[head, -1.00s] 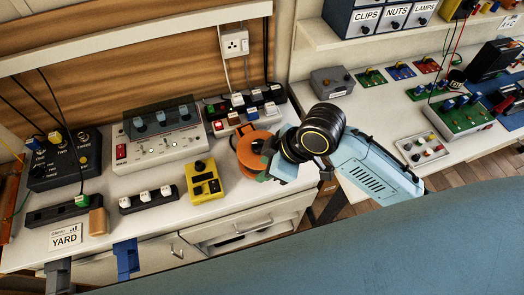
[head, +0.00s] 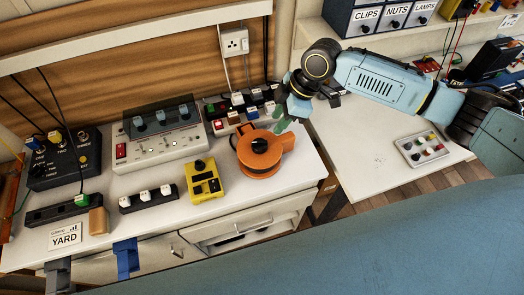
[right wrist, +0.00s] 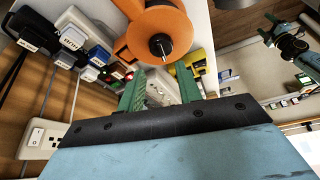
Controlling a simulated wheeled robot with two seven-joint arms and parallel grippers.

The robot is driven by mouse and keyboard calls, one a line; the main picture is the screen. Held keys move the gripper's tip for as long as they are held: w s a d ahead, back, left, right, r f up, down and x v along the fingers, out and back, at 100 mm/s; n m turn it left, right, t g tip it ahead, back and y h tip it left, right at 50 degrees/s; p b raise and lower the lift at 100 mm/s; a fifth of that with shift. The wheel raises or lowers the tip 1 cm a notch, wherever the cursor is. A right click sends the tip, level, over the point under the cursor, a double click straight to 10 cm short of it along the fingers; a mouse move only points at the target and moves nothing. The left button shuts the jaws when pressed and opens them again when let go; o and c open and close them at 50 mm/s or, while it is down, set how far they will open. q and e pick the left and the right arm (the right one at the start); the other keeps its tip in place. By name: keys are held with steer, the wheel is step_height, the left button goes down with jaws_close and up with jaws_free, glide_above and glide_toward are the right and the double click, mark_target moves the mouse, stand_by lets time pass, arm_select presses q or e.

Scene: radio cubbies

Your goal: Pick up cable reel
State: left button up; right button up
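The orange cable reel (head: 262,165) lies on the white bench near its right end, with a dark hub and an orange part sticking out at its right. In the right wrist view the reel (right wrist: 128,45) is just beyond the fingertips, with a metal pin at its hub. My right gripper (head: 287,122) is behind and right of the reel in the head view, its green fingers close to the projecting part; contact is unclear. In the right wrist view the right gripper (right wrist: 160,80) is open with nothing between its fingers.
A yellow box (head: 202,182) stands left of the reel. Switch blocks and plugs (head: 236,115) crowd behind it, near a wall socket (head: 235,42). A grey console (head: 160,140) is further left. A gap separates the bench from the right table (head: 365,165).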

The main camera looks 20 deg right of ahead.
mark_target(265, 141)
steer(key=x, duration=0.8)
steer(key=shift+f, duration=0.35)
steer(key=shift+s, duration=0.1)
jaws_close()
steer(key=shift+s+f, duration=0.1)
stand_by(0.8)
